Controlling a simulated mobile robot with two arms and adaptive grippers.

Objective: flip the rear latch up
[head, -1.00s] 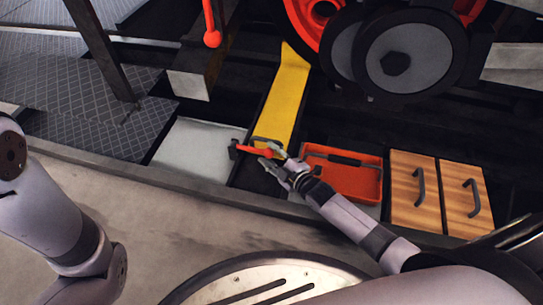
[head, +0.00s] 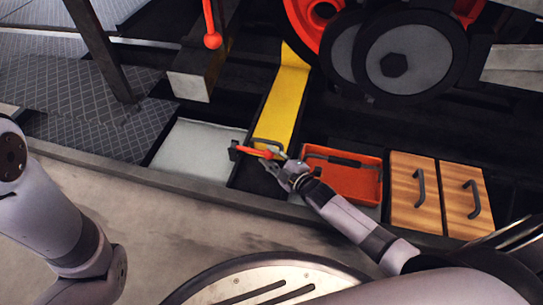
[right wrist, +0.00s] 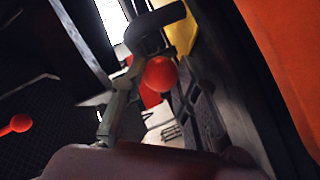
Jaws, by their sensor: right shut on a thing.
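The rear latch (head: 250,151) is an orange-red lever on a small dark bracket, at the lower end of a yellow plate. In the head view it extends to the right from the bracket, looking roughly flat. My right gripper (head: 274,156) is at its right, free end and is shut on it. In the right wrist view, a red ball-shaped end (right wrist: 160,74) shows between the fingers, with a red part behind it. The fingers hide part of the lever in both views. My left arm shows at the left edge, but its gripper is out of view.
The yellow plate (head: 281,105) slopes up behind the latch. An orange tray (head: 345,182) with a dark tool lies to the right, beside wooden drawers (head: 413,192) with dark handles. A pale panel (head: 196,151) lies to the left. Large wheels (head: 412,55) stand behind. Another red-knobbed lever (head: 212,40) hangs at the top.

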